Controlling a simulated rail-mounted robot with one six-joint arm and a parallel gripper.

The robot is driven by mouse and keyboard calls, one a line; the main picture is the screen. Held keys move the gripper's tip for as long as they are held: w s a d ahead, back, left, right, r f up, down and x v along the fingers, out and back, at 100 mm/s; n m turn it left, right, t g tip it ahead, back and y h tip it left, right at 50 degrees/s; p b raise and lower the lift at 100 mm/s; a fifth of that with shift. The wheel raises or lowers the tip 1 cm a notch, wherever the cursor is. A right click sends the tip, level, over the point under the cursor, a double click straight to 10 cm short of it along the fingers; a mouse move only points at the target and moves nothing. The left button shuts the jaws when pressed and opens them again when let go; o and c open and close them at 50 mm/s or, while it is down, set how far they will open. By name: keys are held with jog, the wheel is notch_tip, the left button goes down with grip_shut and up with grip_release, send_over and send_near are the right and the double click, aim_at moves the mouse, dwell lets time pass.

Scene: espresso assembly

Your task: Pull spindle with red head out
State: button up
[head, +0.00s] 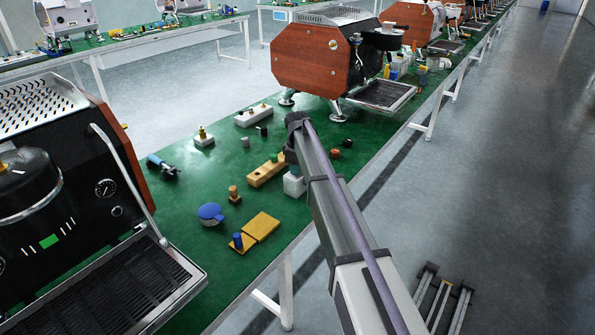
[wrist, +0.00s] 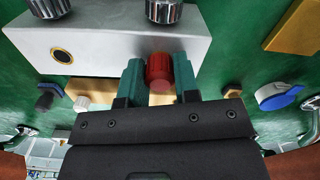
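The spindle's red head (wrist: 158,70) is in the wrist view, between the two green fingers of my gripper (wrist: 159,82). The fingers flank it on both sides with hardly any gap, and appear closed on it. It is in front of the lower edge of a white-grey block (wrist: 100,48); whether its shaft is seated in a hole there is hidden. The block has a dark round hole with a brass rim (wrist: 62,56). In the head view my arm hides most of the gripper and the red head; a white block (head: 293,186) shows beside the arm.
Two ribbed metal knobs (wrist: 164,10) stand at the block's far edge. On the green table are a blue-topped round tool (head: 210,213), a yellow block (head: 262,226), a wooden block (head: 266,171) and another white block with spindles (head: 253,116). Espresso machines stand left and behind (head: 318,58).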

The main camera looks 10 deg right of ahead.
grip_shut()
jog(key=shift+r+p, duration=1.1)
dwell(0.3)
jog(key=shift+r+p, duration=1.4)
jog(key=shift+r, duration=0.1)
notch_tip(320, 180, up, 3)
jog(key=p, duration=0.3)
